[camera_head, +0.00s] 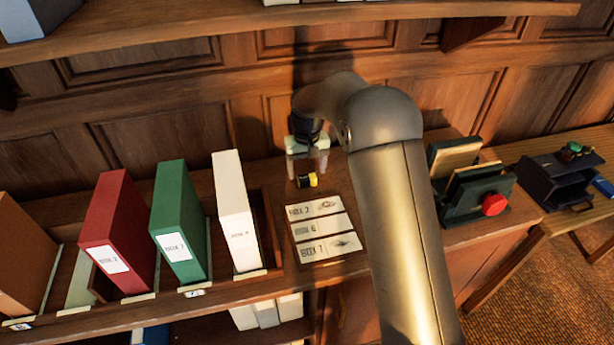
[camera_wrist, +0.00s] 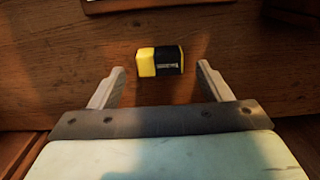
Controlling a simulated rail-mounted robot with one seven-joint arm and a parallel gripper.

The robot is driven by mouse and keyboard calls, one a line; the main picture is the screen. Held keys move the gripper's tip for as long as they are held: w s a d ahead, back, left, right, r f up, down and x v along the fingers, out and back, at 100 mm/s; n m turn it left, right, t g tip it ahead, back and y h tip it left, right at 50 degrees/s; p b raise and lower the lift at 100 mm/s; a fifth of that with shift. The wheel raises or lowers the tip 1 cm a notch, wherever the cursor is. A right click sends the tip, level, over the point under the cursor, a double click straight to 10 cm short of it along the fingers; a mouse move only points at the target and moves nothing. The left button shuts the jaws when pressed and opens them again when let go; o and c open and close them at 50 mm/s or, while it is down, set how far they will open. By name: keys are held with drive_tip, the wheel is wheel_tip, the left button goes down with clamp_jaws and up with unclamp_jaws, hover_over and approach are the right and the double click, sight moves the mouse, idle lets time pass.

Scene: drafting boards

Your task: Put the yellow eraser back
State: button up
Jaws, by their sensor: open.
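The yellow eraser (camera_head: 313,180) has a black sleeve with small print and lies on the wooden top near the middle. In the wrist view the eraser (camera_wrist: 147,62) has its yellow end to the left and its black part to the right. My gripper (camera_head: 306,170) points down over it, and its open fingers show in the wrist view (camera_wrist: 160,72). The eraser sits between and slightly beyond the fingertips, with a gap on each side. I cannot tell the exact height of the fingertips above the wood.
Label cards (camera_head: 324,227) lie on the wooden top in front of the eraser. Red (camera_head: 121,225), green (camera_head: 179,220) and white (camera_head: 237,212) binders stand in a rack to the left. A dark green holder with a red knob (camera_head: 493,204) stands to the right, beyond my arm.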

sight(307, 177)
wheel_tip(307, 177, up, 9)
drive_tip(key=b, duration=0.1)
drive_tip(key=s+d+r+m, duration=0.1)
drive_tip(key=s+d+r, duration=0.1)
drive_tip(key=s+d, duration=0.45)
drive_tip(key=s+d+r+m, duration=0.1)
drive_tip(key=s+d+r, duration=0.2)
drive_tip(key=s+d, duration=0.35)
drive_tip(key=s+d+f, duration=0.2)
drive_tip(key=s, duration=1)
drive_tip(key=s+d+f+m, duration=0.1)
drive_tip(key=s+d+f, duration=0.2)
drive_tip(key=s, duration=0.8)
drive_tip(key=shift+s+f+t, duration=0.3)
drive_tip(key=shift+s+t, duration=0.05)
drive_tip(key=shift+t, duration=0.05)
